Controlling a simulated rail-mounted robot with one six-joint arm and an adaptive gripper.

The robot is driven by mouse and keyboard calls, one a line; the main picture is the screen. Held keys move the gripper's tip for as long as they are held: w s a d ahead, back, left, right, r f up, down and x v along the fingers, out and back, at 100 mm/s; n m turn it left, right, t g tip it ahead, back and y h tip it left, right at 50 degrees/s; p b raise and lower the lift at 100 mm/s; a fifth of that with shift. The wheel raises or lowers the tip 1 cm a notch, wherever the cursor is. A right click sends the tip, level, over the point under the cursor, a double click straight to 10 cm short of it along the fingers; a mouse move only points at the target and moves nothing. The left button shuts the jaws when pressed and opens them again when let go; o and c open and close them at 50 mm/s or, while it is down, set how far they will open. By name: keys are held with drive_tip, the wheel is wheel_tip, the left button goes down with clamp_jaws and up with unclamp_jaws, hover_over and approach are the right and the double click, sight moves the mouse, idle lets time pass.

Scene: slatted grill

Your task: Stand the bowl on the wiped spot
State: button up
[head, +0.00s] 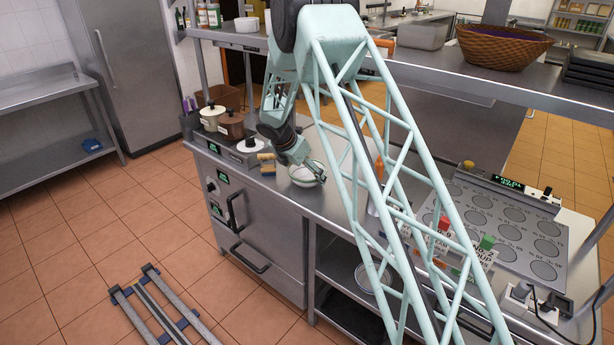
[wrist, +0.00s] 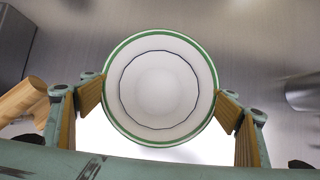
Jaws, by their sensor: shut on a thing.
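The bowl (head: 304,176) is white with a green rim and is at the front part of the steel counter (head: 335,205). In the wrist view the bowl (wrist: 160,88) is seen from above, looks empty, and sits between the wooden-faced fingers of my gripper (wrist: 159,104). My gripper (head: 305,164) is shut on the bowl at its sides. A bright white patch (wrist: 115,150) shows beside and below the bowl in the wrist view; I cannot tell whether it is the wiped spot or glare. I cannot tell whether the bowl touches the counter.
A small wooden-handled item (head: 266,163) lies left of the bowl; a wooden cylinder (wrist: 20,100) shows left in the wrist view. Lidded pots (head: 230,125) stand behind left. A metal cylinder (wrist: 304,92) is at right. A raised shelf (head: 480,82) crosses behind my arm.

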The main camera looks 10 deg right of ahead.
drive_tip(key=shift+f, duration=0.1)
idle(0.3)
drive_tip(key=o, duration=1)
drive_tip(key=shift+s+a+r, duration=0.1)
drive_tip(key=shift+a+r, duration=0.1)
drive_tip(key=shift+r, duration=0.35)
drive_tip(key=shift+p+v, duration=0.45)
drive_tip(key=shift+v, duration=5.1)
